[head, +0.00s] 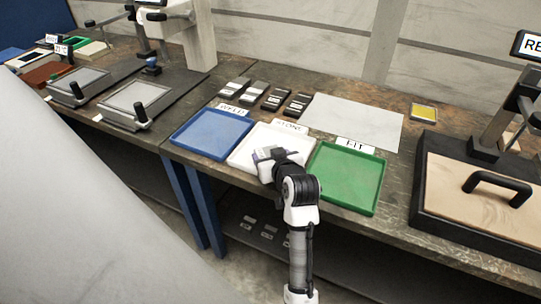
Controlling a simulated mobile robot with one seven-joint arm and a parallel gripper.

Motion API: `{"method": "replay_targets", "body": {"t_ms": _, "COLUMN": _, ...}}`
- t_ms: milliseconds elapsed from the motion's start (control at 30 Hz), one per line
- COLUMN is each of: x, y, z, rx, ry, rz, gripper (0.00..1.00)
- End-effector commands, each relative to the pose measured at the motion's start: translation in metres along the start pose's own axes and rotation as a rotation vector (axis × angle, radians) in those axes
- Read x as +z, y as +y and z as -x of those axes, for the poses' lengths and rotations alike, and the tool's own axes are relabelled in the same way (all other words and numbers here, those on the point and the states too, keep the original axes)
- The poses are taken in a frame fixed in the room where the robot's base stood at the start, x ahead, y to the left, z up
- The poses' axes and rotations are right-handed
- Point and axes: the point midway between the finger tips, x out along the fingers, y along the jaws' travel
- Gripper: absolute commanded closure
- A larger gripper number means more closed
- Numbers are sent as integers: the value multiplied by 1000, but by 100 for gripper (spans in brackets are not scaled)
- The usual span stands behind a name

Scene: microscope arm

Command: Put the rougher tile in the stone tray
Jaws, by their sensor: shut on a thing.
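My gripper (266,156) is over the white tray (241,155), the middle one of three trays. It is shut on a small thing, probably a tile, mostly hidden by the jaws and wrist. I cannot tell its surface or whether it touches the tray floor. The white tray's label (290,127) seems to read STONE, but it is blurred. Several small grey and dark blocks (275,99) lie in a row behind the trays. I cannot judge their roughness from here.
A blue tray (211,134) stands left of the white one and a green tray (348,178) stands right. A pale sheet (352,120) lies behind them. A black-framed board with a handle (487,190) is at right. Framed plates (137,97) and a microscope-like stand (200,35) are at left.

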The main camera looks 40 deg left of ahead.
Motion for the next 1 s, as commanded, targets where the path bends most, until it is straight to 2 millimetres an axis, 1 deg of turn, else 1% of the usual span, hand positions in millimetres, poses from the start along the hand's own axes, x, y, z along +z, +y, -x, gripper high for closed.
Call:
{"method": "replay_targets", "body": {"t_ms": 67, "x": 2, "y": 0, "z": -1, "rx": 0, "ry": 4, "rz": 1, "gripper": 80}}
{"method": "replay_targets", "body": {"t_ms": 100, "x": 2, "y": 0, "z": -1, "rx": 0, "ry": 0, "rz": 0, "gripper": 31}}
{"method": "replay_targets", "body": {"t_ms": 233, "x": 2, "y": 0, "z": -1, "rx": 0, "ry": -1, "rz": 0, "gripper": 15}}
{"method": "replay_targets", "body": {"t_ms": 533, "x": 0, "y": 0, "z": 0, "rx": 0, "ry": 0, "rz": 0, "gripper": 15}}
{"method": "replay_targets", "body": {"t_ms": 633, "x": -1, "y": 0, "z": 6, "rx": 1, "ry": 1, "rz": 0, "gripper": 15}}
{"method": "replay_targets", "body": {"t_ms": 767, "x": 0, "y": 0, "z": 28, "rx": 1, "ry": 3, "rz": 0, "gripper": 15}}
{"method": "replay_targets", "body": {"t_ms": 1000, "x": 0, "y": 1, "z": 81, "rx": 3, "ry": 2, "rz": -1, "gripper": 15}}
